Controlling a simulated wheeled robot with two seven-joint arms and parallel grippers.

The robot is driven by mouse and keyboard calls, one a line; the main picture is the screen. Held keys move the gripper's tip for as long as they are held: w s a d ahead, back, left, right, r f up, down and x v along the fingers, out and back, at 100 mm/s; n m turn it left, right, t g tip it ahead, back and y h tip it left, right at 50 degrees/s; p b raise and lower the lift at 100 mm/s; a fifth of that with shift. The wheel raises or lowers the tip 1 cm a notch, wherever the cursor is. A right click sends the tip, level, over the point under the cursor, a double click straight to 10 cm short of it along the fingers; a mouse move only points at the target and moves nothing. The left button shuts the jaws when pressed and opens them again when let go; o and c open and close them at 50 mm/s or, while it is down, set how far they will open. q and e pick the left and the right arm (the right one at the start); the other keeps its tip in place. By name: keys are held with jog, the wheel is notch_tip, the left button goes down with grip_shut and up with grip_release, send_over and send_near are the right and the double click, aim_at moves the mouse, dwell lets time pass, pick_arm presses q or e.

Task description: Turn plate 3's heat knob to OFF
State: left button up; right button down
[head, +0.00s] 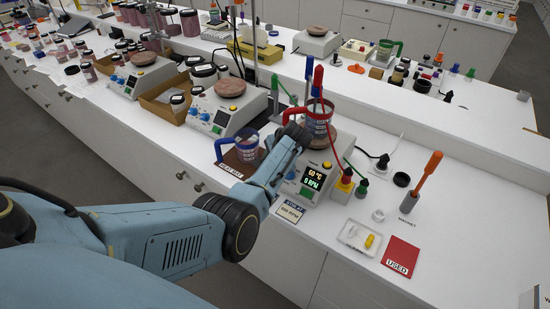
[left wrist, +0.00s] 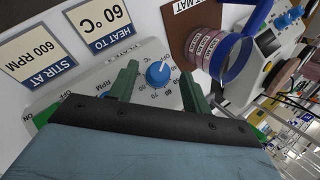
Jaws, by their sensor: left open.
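A hot plate with a lit display (head: 313,178) reading 60 °C and 0 RPM stands at the front right in the head view. Its white panel (left wrist: 95,78) shows upside down in the left wrist view, with a blue heat knob (left wrist: 157,73) ringed by numbers and an OFF mark. The plate number is not readable. My left gripper (left wrist: 159,76) is open, its green fingers on either side of the knob; contact cannot be told. My right gripper is not in view.
A red-handled mug (head: 318,122) stands on the plate's top. A blue-handled mug (left wrist: 219,54) stands on a brown hot mat (left wrist: 182,22) beside it. Cards (left wrist: 107,27) lie in front. A tray (head: 360,238) and red USED card (head: 401,257) lie right.

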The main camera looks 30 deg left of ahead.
pick_arm(q)
jog(key=v, duration=1.3)
jog(key=shift+p, duration=0.35)
